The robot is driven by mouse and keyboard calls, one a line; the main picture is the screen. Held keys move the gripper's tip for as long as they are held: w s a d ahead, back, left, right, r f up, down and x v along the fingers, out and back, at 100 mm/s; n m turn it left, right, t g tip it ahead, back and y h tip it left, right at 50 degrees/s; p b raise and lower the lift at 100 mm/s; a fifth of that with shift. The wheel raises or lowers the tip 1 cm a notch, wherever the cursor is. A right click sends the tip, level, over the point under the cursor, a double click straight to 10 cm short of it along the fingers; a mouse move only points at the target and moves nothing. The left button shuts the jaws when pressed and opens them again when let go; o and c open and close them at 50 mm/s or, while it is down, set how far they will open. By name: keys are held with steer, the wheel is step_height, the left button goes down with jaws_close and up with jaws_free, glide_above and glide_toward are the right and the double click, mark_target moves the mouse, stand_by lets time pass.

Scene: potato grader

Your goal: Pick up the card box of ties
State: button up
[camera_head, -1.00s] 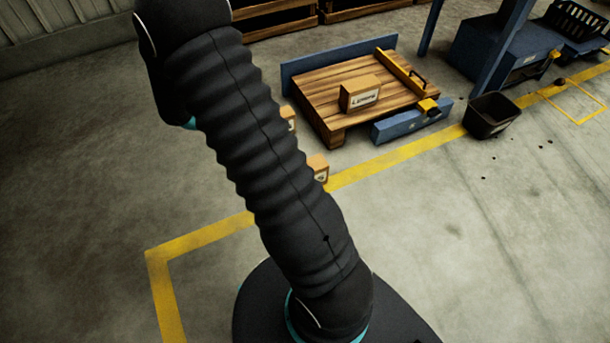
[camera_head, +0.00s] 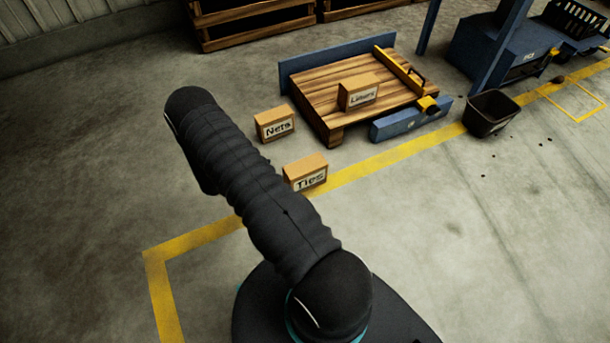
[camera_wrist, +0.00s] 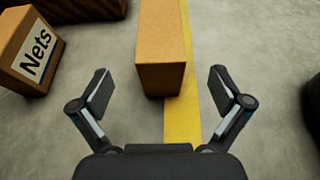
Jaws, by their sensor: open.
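The card box of ties (camera_head: 306,173) stands on the floor at the yellow line in the head view, its label reading "Ties". In the wrist view a plain brown card box (camera_wrist: 162,50), which matches its place by the yellow line, stands ahead of my gripper (camera_wrist: 160,92). No label of it shows there. My gripper is open and empty, its two fingers apart on either side of the box's near end. The box is a little beyond the fingertips; I cannot tell the exact gap. In the head view my gripper is hidden behind my arm.
A "Nets" box (camera_head: 275,123) stands on the floor nearby and shows at left in the wrist view (camera_wrist: 32,52). A "Labels" box (camera_head: 358,92) sits on a wooden pallet (camera_head: 315,100). A black bin (camera_head: 490,114) stands at right. The right floor is mostly clear.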

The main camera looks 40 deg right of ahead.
mark_target(297, 169)
steer(key=x, duration=1.1)
steer(key=shift+s+d, duration=0.15)
steer(key=shift+d, duration=0.15)
steer(key=c, duration=1.9)
steer(key=shift+o, duration=0.2)
